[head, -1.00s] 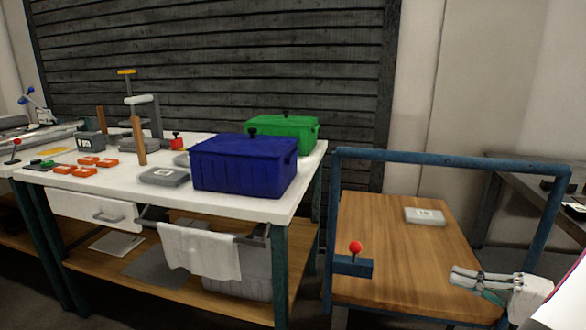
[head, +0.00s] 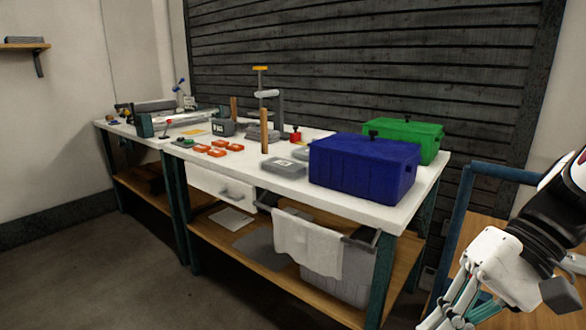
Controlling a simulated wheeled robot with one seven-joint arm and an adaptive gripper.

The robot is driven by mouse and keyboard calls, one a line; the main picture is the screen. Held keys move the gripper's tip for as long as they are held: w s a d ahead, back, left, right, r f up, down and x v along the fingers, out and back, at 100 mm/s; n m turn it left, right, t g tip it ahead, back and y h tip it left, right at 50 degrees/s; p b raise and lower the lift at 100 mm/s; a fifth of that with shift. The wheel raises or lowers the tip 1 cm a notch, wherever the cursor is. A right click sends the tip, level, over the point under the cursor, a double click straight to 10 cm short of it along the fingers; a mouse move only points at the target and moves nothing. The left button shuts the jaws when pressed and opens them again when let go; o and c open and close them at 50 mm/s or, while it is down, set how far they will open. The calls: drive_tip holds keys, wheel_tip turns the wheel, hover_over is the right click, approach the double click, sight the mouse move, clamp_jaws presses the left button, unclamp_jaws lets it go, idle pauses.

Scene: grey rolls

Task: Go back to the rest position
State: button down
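My gripper (head: 452,318) is at the lower right of the head view, in front of the blue-framed cart. It points down and to the left. Its fingertips are partly cut off by the lower picture edge, so whether they are apart is unclear. I see no object in the part of it that shows. My black and white arm comes in from the right edge.
A white-topped workbench (head: 345,205) holds a blue box (head: 362,172), a green box (head: 405,135), a grey case (head: 284,167) and several orange blocks. A cart with a blue frame (head: 458,205) stands at right, mostly behind my arm. The floor (head: 90,265) at left is clear.

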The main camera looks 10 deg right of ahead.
drive_tip(key=s+a+n+h, duration=0.5)
drive_tip(key=s+h, duration=0.3)
drive_tip(key=s, duration=0.2)
wheel_tip(320, 180, up, 30)
drive_tip(key=t+p, duration=0.4)
drive_tip(key=p, duration=2.4)
drive_tip(key=shift+w+d+r+p, duration=0.15)
drive_tip(key=shift+w+d+p, duration=0.1)
drive_tip(key=shift+d+p, duration=0.1)
